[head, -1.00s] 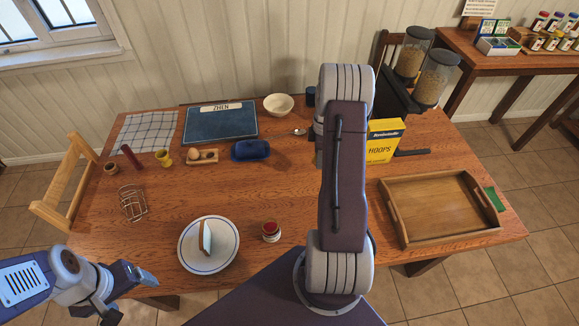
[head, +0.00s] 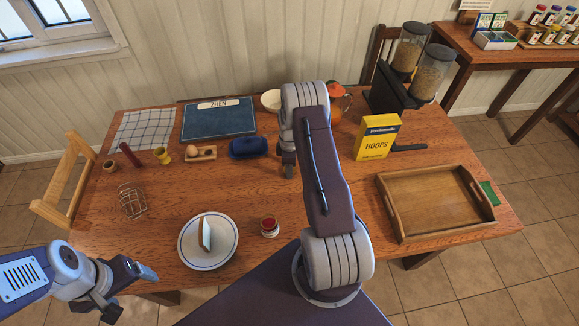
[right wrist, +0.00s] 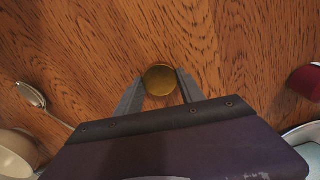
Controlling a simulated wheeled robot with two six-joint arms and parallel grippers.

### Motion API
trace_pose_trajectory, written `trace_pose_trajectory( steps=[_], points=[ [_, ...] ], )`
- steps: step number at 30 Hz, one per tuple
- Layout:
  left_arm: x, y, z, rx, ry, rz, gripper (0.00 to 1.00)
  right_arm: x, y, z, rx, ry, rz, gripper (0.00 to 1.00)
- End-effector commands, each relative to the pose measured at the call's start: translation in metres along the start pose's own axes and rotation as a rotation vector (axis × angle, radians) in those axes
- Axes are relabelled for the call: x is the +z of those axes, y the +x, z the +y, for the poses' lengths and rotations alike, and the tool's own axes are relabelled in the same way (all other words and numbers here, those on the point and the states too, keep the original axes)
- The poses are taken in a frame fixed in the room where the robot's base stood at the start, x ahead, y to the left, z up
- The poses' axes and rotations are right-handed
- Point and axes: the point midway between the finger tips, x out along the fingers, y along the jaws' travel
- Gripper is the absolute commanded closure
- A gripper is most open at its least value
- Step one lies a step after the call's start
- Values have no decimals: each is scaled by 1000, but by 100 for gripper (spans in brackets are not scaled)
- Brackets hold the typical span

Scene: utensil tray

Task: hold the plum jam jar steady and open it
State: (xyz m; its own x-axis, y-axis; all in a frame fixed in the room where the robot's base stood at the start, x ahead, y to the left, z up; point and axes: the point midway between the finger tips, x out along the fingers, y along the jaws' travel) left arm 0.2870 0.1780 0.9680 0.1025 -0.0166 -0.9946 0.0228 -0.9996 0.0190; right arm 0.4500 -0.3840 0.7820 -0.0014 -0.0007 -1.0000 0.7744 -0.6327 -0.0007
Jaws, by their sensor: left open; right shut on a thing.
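In the right wrist view, my right gripper (right wrist: 160,84) is shut on a round thing with a gold-coloured top (right wrist: 160,79), seen from above. It looks like a lidded jar, but its side and label are hidden. I cannot tell which is plum jam. My left gripper (head: 132,291) is open and empty near the table's front-left edge.
A white plate (head: 189,243) with bread lies left of the red-lidded jar. A wire rack (head: 132,203) stands farther left. A wooden tray (head: 388,205) and yellow cereal box (head: 377,140) are at right. A spoon (right wrist: 31,94) and bowl (right wrist: 15,155) lie left in the wrist view.

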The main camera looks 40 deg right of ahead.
Motion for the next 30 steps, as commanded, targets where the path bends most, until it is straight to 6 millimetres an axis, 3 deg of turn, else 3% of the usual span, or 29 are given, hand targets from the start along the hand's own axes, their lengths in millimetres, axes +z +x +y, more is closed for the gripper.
trace_pose_trajectory(
  steps=[5, 6, 8, 9, 15, 19, 30],
  points=[
    [0, 4, 0, 0, 0, 0, 21, 0, 4, 0, -1, 0, 0, 100],
    [0, 4, 0, 0, 0, 0, 21, 0, 4, 0, 0, 0, 0, 52],
    [0, 3, 0, 0, 0, 0, 21, 0, 3, 0, 0, 0, 0, 35],
    [0, 3, 0, 0, 0, 0, 21, 0, 3, 0, -1, 0, 0, 33],
    [0, 2, 0, 0, 0, 0, 21, 0, 3, -1, -2, 0, 0, 33],
    [0, 1, 0, 0, 0, 0, 21, 0, -10, 0, 2, 0, 0, 33],
    [1, 5, 0, 0, 0, 0, 21, 0, -100, 0, 3, 0, 1, 33]
  ],
)
